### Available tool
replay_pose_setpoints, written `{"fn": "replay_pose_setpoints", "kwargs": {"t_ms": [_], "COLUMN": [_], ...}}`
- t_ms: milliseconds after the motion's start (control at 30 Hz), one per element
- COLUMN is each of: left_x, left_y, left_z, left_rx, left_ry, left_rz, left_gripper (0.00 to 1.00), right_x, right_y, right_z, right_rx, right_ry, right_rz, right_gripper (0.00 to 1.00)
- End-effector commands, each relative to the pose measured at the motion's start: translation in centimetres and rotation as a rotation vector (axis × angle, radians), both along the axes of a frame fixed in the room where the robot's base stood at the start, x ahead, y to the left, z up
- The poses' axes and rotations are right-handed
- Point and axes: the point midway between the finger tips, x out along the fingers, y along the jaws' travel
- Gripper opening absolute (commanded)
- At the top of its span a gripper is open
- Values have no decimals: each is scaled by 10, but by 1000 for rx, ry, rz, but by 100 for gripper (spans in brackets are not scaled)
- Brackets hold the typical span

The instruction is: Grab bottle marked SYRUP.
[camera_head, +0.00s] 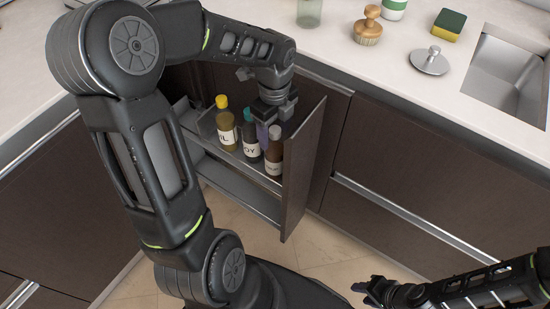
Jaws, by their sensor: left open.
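Several bottles stand in the upper tier of a pulled-out narrow drawer (243,165) in the head view. A yellow-capped bottle (226,128) has a label ending in "IL". My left gripper (274,117) is open, above and close to the purple and white-capped bottles; contact cannot be told. My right gripper (374,291) is low at the bottom right, away from the drawer.
The drawer front (304,170) stands upright just right of the bottles. The countertop above holds a wooden brush (368,30), a sponge (449,24), a metal lid (430,61) and a sink (508,75). The tiled floor (325,245) below is clear.

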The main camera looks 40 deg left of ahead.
Motion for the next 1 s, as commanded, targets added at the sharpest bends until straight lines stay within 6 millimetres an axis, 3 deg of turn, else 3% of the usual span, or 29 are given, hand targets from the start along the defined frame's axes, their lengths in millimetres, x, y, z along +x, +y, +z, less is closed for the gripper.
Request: {"fn": "replay_pose_setpoints", "kwargs": {"t_ms": [100, 700, 1000], "left_x": [0, 0, 0], "left_y": [0, 0, 0], "left_z": [-9, -9, -9], "left_rx": [0, 0, 0], "left_ry": [0, 0, 0], "left_rz": [-1, -1, -1], "left_gripper": [61, 60, 36], "right_x": [0, 0, 0], "right_y": [0, 0, 0], "right_z": [-2, -2, -2], "right_rx": [0, 0, 0], "right_ry": [0, 0, 0], "right_rz": [0, 0, 0], "right_gripper": [36, 36, 36]}}
